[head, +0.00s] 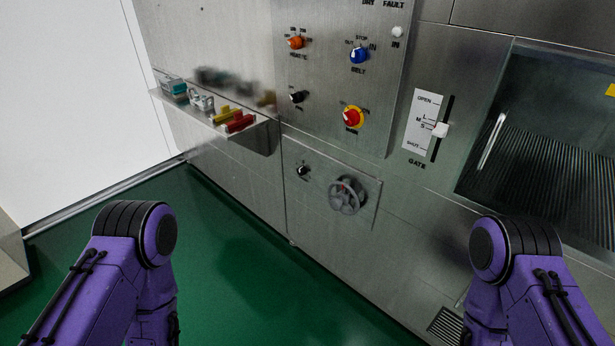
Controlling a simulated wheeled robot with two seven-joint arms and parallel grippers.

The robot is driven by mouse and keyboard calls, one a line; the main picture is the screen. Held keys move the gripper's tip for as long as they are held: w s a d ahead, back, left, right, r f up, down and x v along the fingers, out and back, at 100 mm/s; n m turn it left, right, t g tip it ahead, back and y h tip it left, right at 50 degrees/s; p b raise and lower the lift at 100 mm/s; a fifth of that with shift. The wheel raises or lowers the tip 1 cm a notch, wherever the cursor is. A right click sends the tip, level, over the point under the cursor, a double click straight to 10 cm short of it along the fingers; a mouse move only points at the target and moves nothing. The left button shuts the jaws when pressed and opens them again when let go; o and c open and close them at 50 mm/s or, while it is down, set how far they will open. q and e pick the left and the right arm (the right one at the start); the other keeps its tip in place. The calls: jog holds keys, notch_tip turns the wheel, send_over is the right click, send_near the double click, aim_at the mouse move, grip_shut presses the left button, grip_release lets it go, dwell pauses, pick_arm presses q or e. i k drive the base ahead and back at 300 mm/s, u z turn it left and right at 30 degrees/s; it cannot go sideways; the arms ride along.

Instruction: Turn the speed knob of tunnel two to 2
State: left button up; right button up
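A steel panel (337,20) carries several knobs. An orange knob (296,43) is at upper left, and a blue knob (359,55) labelled BELT is to its right. A black knob (296,97) sits below the orange one, and a red knob on a yellow plate (352,117) is to its right. Another black knob (303,171) is on the lower panel. The small labels are too blurred to read, so I cannot tell which is the speed knob of tunnel two or its setting. My purple arm links show at both lower corners, but neither gripper is in view.
A grey handwheel (346,196) sticks out below the knobs. A gate lever with a white handle (439,130) is to the right, beside a windowed opening (545,130). A steel shelf (207,122) with coloured items juts out at left. The green floor (240,270) is clear.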

aim_at(301, 170)
jog(key=u, duration=1)
jog(key=i, duration=1)
jog(key=z, duration=1.65)
